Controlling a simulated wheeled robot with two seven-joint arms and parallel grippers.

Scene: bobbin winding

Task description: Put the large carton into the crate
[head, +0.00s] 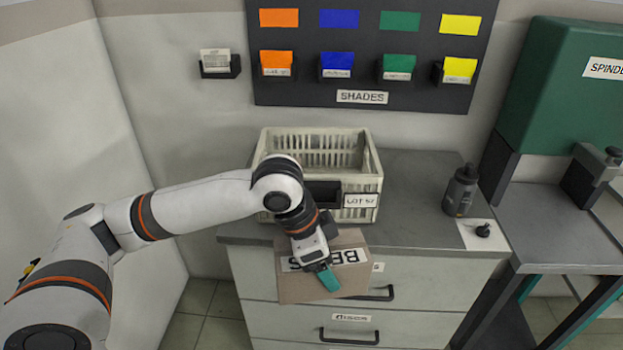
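The large carton (352,239) is a brown box with a white label, partly covered by my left gripper. It is in front of the cabinet's upper drawers, just below the worktop's front edge, with no support visible under it. My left gripper (325,268) is at the carton, with one teal finger lying across its near face. The other finger is hidden, and the gripper appears shut on the carton. The cream slatted crate (368,160) stands upright on the worktop behind the carton, with a "LOT 57" tag. My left arm covers part of its front. My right gripper is not in view.
The grey worktop (418,200) is clear right of the crate up to a dark bottle (460,190). A small black knob (483,230) sits on a white card. A shade board (365,50) hangs behind. A green spindle machine (560,90) stands at right.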

